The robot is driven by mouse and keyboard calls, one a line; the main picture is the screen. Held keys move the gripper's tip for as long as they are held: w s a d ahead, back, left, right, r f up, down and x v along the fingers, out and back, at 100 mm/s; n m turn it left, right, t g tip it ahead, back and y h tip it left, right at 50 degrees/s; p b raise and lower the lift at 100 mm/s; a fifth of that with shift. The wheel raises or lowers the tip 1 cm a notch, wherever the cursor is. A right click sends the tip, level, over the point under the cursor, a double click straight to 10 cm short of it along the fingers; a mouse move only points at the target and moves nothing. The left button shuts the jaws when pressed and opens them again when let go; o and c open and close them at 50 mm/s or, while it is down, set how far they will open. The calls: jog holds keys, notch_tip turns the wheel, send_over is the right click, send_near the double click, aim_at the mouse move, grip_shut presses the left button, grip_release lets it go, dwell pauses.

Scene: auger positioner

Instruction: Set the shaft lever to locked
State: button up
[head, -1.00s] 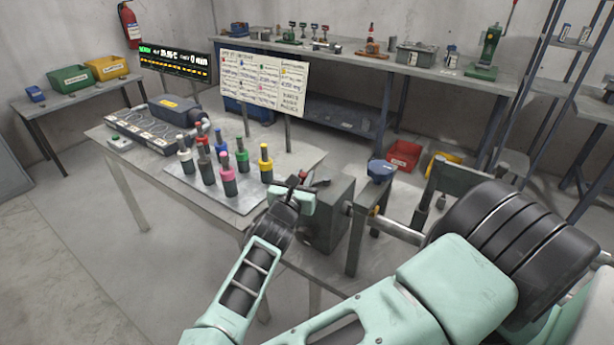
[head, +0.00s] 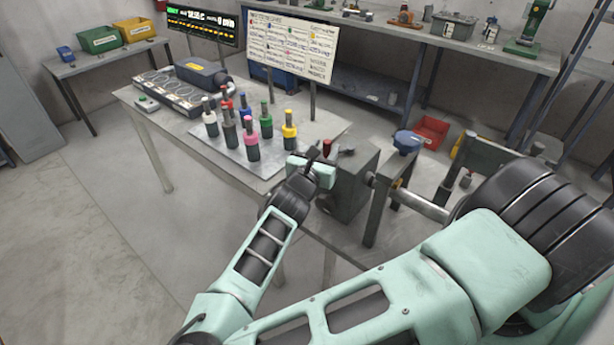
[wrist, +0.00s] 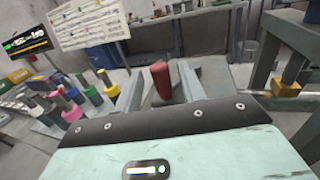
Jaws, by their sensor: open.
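A red lever handle (wrist: 160,82) stands between the two spread fingers of my gripper (wrist: 163,74) in the wrist view. The fingers are open, and I see gaps on both sides of the handle. In the head view my gripper (head: 322,162) is at the top left of a grey housing box (head: 348,190), with a small red tip (head: 327,147) beside the fingers. I take this tip to be the lever handle. The lever's base is hidden by my gripper, and no lock marking is readable. A grey shaft (head: 420,206) runs right from the box.
Bottles with coloured collars stand on a metal plate (head: 232,159) left of the box. A sign board (head: 291,48) and a dark display (head: 202,25) stand behind. A blue knob (head: 407,141) is right of the box. Floor at the lower left is clear.

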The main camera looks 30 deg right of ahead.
jog(key=b+v, duration=0.3)
jog(key=v, duration=1.2)
jog(key=shift+b, duration=0.4)
